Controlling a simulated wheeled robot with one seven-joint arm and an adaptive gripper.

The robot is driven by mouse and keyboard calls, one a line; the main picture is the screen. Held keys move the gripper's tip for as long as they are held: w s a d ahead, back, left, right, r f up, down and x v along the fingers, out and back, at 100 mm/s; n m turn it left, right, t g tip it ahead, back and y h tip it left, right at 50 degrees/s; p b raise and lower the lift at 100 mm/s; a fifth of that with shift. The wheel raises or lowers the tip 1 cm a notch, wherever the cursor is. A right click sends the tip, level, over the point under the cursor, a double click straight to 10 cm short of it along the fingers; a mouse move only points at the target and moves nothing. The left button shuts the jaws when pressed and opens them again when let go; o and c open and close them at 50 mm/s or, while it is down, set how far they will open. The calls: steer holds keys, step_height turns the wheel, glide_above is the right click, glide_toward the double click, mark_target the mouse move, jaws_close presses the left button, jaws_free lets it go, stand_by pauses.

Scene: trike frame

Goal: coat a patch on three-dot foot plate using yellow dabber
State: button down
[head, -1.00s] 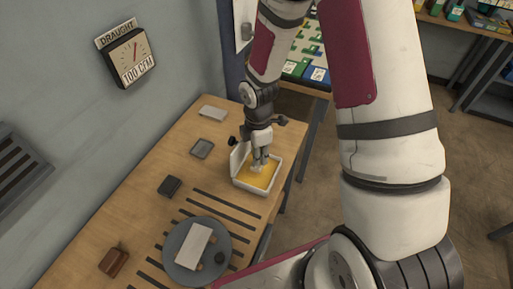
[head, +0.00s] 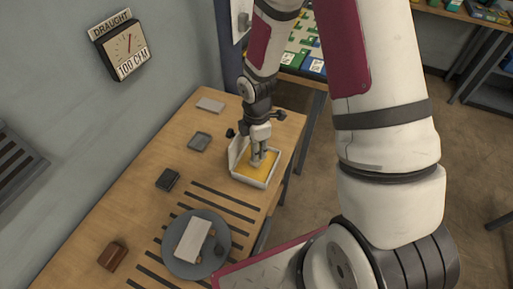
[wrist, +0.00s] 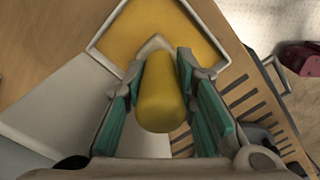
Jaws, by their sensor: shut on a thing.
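My gripper (head: 259,152) is over the yellow pad of an open white tray (head: 252,184). In the wrist view my gripper (wrist: 160,100) has its teal-lined fingers shut on the yellow dabber (wrist: 163,95), one finger on each side. The dabber's rounded yellow end faces the wrist camera, and its pale far end (wrist: 155,43) is at the yellow pad (wrist: 155,20). I cannot tell whether it touches the pad. A pale block (head: 193,241) lies on a round grey plate (head: 177,262) at the near end of the bench. I cannot make out three dots on any plate.
The wooden bench (head: 130,215) also holds a dark block (head: 168,180), a grey square dish (head: 200,142), a pale flat piece (head: 210,105) and a brown block (head: 113,256). Dark slots run across the bench between the tray and the round plate.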

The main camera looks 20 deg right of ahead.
steer(key=shift+f, duration=0.6)
stand_by(1.2)
steer(key=shift+r+p, duration=1.6)
steer(key=shift+r, duration=2)
